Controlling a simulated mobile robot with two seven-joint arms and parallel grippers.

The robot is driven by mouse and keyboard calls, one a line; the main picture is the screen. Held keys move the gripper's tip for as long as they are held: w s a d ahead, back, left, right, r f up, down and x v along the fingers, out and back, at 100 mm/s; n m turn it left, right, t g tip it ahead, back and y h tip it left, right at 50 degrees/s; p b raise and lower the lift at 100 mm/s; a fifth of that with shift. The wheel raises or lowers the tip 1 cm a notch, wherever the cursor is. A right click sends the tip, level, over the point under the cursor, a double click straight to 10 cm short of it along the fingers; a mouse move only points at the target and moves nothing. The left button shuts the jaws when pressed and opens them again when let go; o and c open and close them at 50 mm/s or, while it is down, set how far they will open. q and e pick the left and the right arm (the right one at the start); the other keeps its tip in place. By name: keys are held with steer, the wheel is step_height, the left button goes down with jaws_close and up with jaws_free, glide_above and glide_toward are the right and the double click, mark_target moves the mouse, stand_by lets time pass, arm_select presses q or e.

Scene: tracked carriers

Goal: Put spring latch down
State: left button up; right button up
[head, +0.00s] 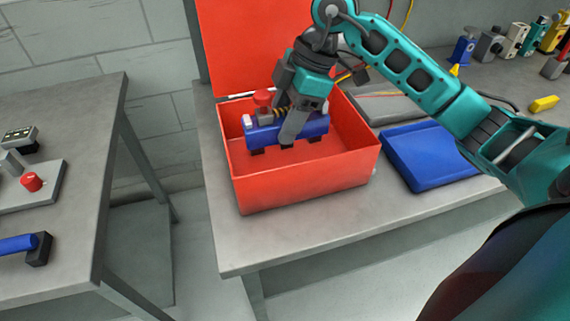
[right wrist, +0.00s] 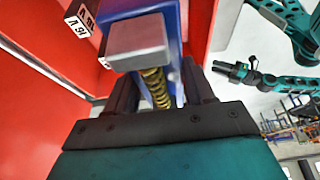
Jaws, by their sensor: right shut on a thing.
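The spring latch (head: 314,127) has a blue body, a brass spring, a grey block, a red knob and black feet. It is level inside the open red box (head: 305,184), near the box floor; I cannot tell if its feet touch. My right gripper (head: 288,133) reaches down from above and is shut on it, one finger in front of the blue body. In the right wrist view the spring (right wrist: 156,86) and grey block lie between the fingers. A small dark gripper, apparently my left (right wrist: 226,70), shows at the right there; its jaws are too small to judge.
The box's raised red lid (head: 240,45) stands behind. A blue tray (head: 430,155) lies right of the box on the grey table (head: 300,240). Several small parts and a yellow block (head: 544,103) are at the back right. A gap separates the left table (head: 85,130).

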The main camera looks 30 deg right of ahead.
step_height(320, 180, down, 12)
steer(key=shift+b, duration=0.45)
steer(key=shift+f, duration=0.15)
steer(key=o, duration=1.4)
steer(key=v, duration=1.2)
steer(key=shift+p, duration=0.4)
